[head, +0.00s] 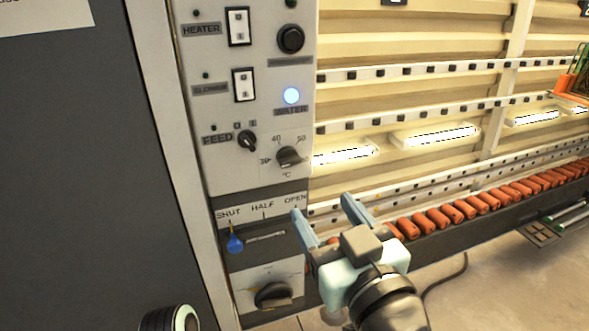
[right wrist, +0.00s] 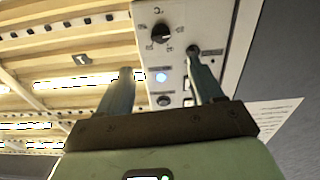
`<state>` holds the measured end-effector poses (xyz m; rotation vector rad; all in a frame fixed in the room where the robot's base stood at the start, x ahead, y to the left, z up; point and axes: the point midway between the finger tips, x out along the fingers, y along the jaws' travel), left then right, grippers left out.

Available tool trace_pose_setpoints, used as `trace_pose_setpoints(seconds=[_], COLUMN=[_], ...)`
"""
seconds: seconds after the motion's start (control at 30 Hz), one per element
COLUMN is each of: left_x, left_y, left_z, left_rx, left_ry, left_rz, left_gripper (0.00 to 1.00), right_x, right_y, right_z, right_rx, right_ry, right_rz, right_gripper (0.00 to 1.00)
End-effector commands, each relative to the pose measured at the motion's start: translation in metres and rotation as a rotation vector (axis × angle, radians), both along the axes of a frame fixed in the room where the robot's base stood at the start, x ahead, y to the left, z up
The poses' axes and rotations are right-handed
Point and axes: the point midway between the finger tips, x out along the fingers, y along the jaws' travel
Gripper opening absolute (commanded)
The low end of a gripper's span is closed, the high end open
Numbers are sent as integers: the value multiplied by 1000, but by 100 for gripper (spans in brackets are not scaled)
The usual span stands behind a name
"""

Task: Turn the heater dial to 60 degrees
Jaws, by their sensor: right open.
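The heater dial is a dark round knob (head: 289,157) on the white control panel, with 30, 40, 50 and °C printed around it. Its exact pointer angle is too small to read, and no 60 mark is legible. It also shows near the top of the right wrist view, as a dark knob (right wrist: 161,35). My right gripper (head: 322,205) is open and empty, below and slightly right of the dial in the head view. In the right wrist view its fingers (right wrist: 160,62) stand apart, with the dial beyond them and between their tips. No contact with the dial shows. My left gripper is not in view.
The panel carries a HEATER switch (head: 238,26), a blue lit button (head: 291,95) and a FEED knob (head: 246,140). Below are a blue lever (head: 235,243) and another dark knob (head: 272,294). Orange rollers (head: 438,218) line the conveyor at right. A dark panel (head: 80,170) fills the left.

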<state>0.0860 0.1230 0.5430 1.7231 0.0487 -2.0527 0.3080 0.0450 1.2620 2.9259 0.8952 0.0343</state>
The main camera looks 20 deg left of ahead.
Motion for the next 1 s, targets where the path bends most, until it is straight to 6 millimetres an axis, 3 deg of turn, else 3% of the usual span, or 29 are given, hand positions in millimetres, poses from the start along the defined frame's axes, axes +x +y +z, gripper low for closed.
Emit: trace_pose_setpoints(seconds=[0.17, 0.6, 0.8, 1.0], left_x=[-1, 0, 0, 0], left_y=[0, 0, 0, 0], left_z=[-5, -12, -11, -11], left_rx=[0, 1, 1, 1], left_ry=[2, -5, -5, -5], left_rz=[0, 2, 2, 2], left_gripper=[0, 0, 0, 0], right_x=[14, 87, 104, 108], right_y=[11, 60, 72, 74], right_z=[1, 1, 2, 2], right_rx=[2, 2, 1, 1], right_ry=[-2, -2, -3, -4], right_rz=[3, 1, 1, 1], right_gripper=[66, 66, 66, 66])
